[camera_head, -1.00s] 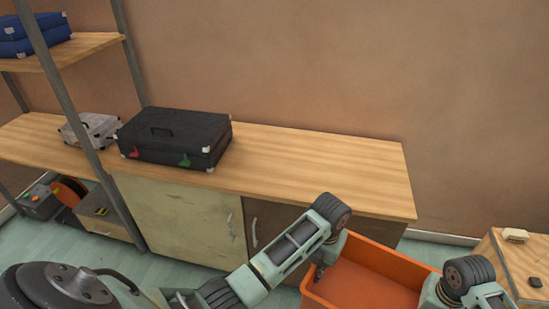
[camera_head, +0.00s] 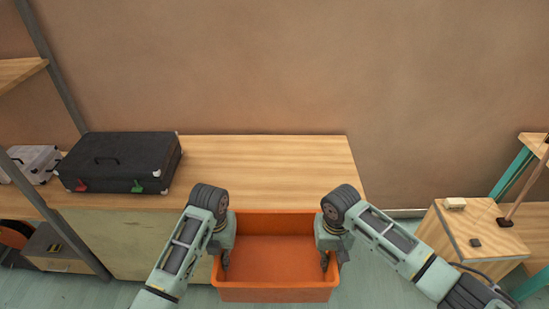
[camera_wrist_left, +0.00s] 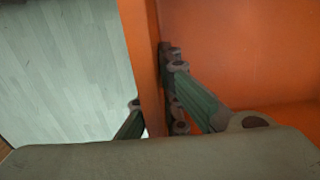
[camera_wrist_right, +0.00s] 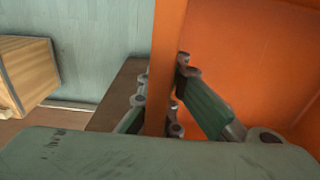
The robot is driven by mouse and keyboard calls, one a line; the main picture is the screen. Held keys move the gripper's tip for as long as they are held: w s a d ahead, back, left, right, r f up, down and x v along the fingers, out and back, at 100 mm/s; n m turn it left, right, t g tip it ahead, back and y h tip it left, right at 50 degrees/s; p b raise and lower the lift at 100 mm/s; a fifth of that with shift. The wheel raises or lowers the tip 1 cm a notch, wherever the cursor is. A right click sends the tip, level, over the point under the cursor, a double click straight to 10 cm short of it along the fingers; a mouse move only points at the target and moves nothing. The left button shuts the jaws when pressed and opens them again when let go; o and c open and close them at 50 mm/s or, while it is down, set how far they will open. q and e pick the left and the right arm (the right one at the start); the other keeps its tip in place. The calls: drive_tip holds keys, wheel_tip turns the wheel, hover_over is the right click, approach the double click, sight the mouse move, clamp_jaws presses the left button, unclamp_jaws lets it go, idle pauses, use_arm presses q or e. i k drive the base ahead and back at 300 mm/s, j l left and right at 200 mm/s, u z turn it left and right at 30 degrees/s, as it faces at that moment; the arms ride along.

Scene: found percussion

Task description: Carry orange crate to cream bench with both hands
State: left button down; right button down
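The orange crate (camera_head: 275,292) is upright and looks empty, in front of the bench in the head view. My left gripper (camera_head: 225,260) is at its left wall and my right gripper (camera_head: 325,260) at its right wall. In the left wrist view the fingers are shut on the crate wall (camera_wrist_left: 143,50), one inside and one outside. The right wrist view shows the same grip on the other wall (camera_wrist_right: 165,60). The bench with the cream front (camera_head: 125,240) has a wooden top (camera_head: 270,165); the crate hides part of its front edge.
A black suitcase (camera_head: 120,160) and a pale case (camera_head: 35,162) stand on the left of the bench top. The right part of the top is clear. A shelf post (camera_head: 60,220) stands at left. A wooden box (camera_head: 475,230) with small items stands at right.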

sight(276, 176)
drive_tip(key=i, duration=1.35)
